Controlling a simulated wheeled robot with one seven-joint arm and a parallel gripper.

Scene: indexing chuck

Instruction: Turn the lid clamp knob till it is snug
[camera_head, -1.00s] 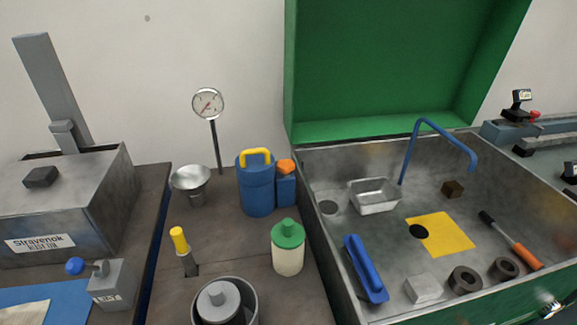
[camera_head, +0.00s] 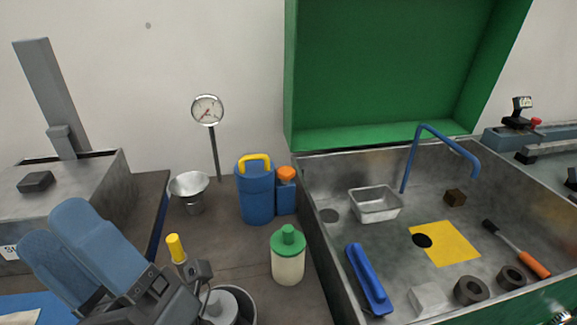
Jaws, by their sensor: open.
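I cannot tell for sure which part is the lid clamp knob. A black knob (camera_head: 36,182) sits on top of the grey metal box (camera_head: 95,175) at the left. My gripper (camera_head: 48,226) is at the lower left, with two blue fingers pointing up and left. It is open, with nothing seen between the fingers. In the picture the fingers lie below the black knob and overlap the front of the box; I cannot tell how far apart they are in depth. The small grey block with a blue knob is hidden behind my gripper.
A yellow-handled tool (camera_head: 176,248), a round container (camera_head: 245,303) and a green-capped bottle (camera_head: 288,256) stand close right of my gripper. Behind are a metal funnel (camera_head: 189,186), a dial gauge (camera_head: 208,110) and a blue canister (camera_head: 256,195). A green-lidded metal tub (camera_head: 400,172) fills the right.

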